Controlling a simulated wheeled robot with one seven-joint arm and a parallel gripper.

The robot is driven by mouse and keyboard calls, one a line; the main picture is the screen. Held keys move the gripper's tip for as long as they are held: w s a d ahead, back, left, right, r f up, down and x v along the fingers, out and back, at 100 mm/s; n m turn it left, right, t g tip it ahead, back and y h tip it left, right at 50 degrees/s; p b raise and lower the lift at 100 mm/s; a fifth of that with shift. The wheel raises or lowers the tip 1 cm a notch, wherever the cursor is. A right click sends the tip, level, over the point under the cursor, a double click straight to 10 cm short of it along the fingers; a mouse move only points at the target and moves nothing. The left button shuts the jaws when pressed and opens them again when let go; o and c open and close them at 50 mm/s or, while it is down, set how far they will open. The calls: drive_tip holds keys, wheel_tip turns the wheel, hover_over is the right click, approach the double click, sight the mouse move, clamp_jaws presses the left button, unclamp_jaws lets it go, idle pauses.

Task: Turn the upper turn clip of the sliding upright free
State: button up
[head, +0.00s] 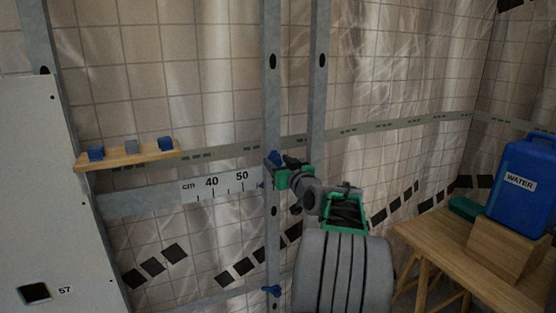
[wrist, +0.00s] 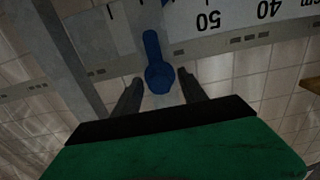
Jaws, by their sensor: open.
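The sliding upright (head: 272,90) is a grey vertical metal rail with dark holes. Its upper turn clip (head: 273,156) is blue and partly hidden by my gripper (head: 279,168) in the head view. In the wrist view the blue clip (wrist: 153,45) shows a round hub with a lever running up the picture. My gripper (wrist: 159,79) is open, with one dark finger on each side of the hub. Small gaps show between fingers and hub; I cannot tell the depth between them. A lower blue clip (head: 271,290) sits further down the upright.
A scale strip (head: 225,187) marked in cm runs left of the upright. A second rail (head: 318,80) stands to the right. A wooden shelf (head: 125,158) holds blue and grey pieces beside a white panel (head: 40,190). A table (head: 425,238) with a blue water can (head: 525,185) stands right.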

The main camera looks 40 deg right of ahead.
drive_tip(key=shift+c, duration=0.2)
clamp_jaws()
idle(0.4)
